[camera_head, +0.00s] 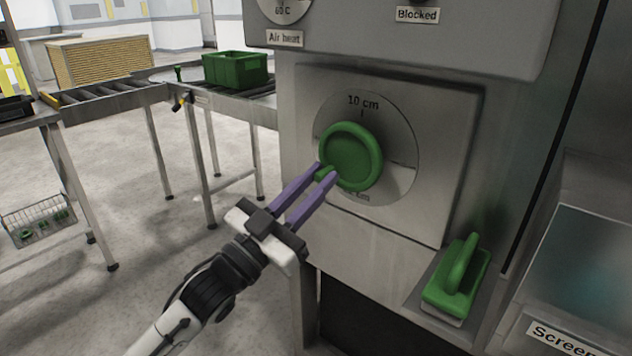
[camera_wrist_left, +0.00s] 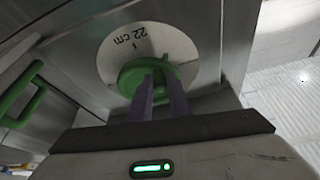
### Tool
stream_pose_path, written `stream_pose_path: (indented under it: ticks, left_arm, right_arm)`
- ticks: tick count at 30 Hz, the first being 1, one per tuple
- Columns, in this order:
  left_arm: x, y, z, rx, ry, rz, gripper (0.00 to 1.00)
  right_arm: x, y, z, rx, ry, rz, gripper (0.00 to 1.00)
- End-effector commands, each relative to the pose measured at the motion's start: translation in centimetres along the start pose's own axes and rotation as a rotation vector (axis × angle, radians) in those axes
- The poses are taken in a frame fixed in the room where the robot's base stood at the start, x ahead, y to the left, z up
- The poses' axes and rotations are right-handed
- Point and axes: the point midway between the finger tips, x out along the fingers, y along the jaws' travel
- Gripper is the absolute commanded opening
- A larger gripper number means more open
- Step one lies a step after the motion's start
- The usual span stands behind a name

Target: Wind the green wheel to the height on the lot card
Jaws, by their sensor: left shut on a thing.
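The green wheel (camera_head: 350,157) sits on a round pale dial (camera_head: 400,135) on the machine's front panel. The dial reads "10 cm" at the top in the head view; a lower label is mostly hidden by the wheel and gripper. In the left wrist view the dial (camera_wrist_left: 180,48) shows "22 cm" beyond the wheel (camera_wrist_left: 135,76). My left gripper (camera_head: 323,174), with purple fingers, is shut on the wheel's small knob at its lower left edge. It also shows in the left wrist view (camera_wrist_left: 160,88). The lot card is not seen. My right gripper is not in view.
A green-handled block (camera_head: 456,285) rests on a ledge at the panel's lower right. "Air heat" (camera_head: 284,38) and "Blocked" (camera_head: 417,15) labels are above. A green crate (camera_head: 235,70) stands on the roller conveyor (camera_head: 110,92) at the left. Open floor lies below.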

Motion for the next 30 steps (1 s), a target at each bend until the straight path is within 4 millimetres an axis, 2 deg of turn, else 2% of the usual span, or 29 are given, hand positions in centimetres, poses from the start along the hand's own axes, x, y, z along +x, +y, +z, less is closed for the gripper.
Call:
stream_pose_path:
  ticks: [17,30]
  left_arm:
    - [0.1,-0.6,-0.4,0.095,0.001,0.037,0.00]
    - [0.8,-2.0,-1.9,0.401,0.002,0.160,0.00]
  right_arm:
    - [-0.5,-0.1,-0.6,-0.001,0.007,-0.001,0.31]
    - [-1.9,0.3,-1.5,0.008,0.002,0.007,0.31]
